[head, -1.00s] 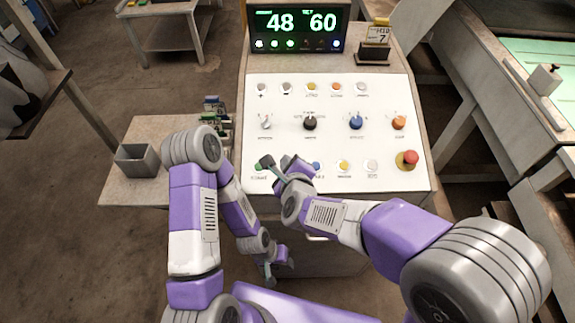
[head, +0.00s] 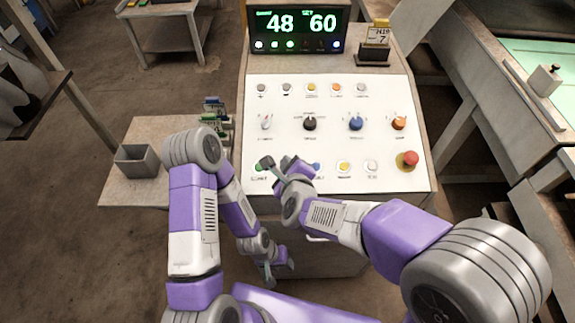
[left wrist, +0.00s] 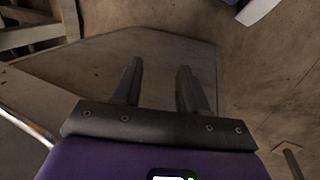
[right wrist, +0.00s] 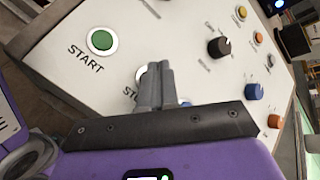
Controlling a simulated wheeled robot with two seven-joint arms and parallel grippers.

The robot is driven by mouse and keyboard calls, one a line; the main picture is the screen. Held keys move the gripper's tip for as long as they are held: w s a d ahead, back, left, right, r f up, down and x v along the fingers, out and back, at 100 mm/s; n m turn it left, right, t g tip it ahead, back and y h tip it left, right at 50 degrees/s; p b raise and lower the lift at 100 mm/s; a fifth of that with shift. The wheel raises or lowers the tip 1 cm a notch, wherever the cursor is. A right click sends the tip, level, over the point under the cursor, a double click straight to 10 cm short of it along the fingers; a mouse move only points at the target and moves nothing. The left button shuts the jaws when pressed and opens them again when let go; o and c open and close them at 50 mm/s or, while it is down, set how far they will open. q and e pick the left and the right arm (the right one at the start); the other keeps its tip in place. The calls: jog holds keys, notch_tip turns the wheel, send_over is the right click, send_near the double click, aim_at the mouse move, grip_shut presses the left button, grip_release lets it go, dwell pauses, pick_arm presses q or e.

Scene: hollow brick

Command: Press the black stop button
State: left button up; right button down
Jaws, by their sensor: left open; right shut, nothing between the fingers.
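The control panel (head: 330,150) slopes up in front of me. In the right wrist view, a button with a white ring (right wrist: 140,76) sits beside the green START button (right wrist: 102,41). Its cap is mostly hidden behind my fingers, and only "ST" of its label shows, so its colour is unclear. My right gripper (right wrist: 153,68) is shut and empty, its fingertips over or at this button; I cannot tell whether they touch it. In the head view, my right gripper covers this lower-left part of the panel. My left gripper (left wrist: 158,65) is open and empty, low in front of the console.
A red mushroom button (head: 410,158) is at the panel's lower right. Several knobs, including a black one (head: 310,124), fill the middle row. A display (head: 295,28) reads 48 and 60. A grey bin (head: 137,160) stands on a side table at the left.

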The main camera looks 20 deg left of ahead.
jog(key=shift+f, duration=0.1)
dwell(0.6)
jog(key=shift+w+f+b, duration=0.1)
jog(key=shift+f+b, duration=0.25)
jog(key=shift+b, duration=0.25)
jog(key=shift+w+f+b, duration=0.1)
jog(key=shift+f+b, duration=0.25)
jog(key=shift+b, duration=0.1)
dwell(0.3)
dwell(0.4)
jog(key=shift+s+r+p, duration=0.25)
jog(key=shift+r+p, duration=0.35)
jog(key=shift+r, duration=0.15)
jog(key=r+p, duration=0.2)
jog(key=s+r+p, duration=0.1)
jog(key=r+p, duration=0.1)
jog(key=r, duration=0.1)
jog(key=shift+s+d, duration=0.15)
jog(key=shift+d, duration=0.05)
jog(key=shift+f, duration=0.1)
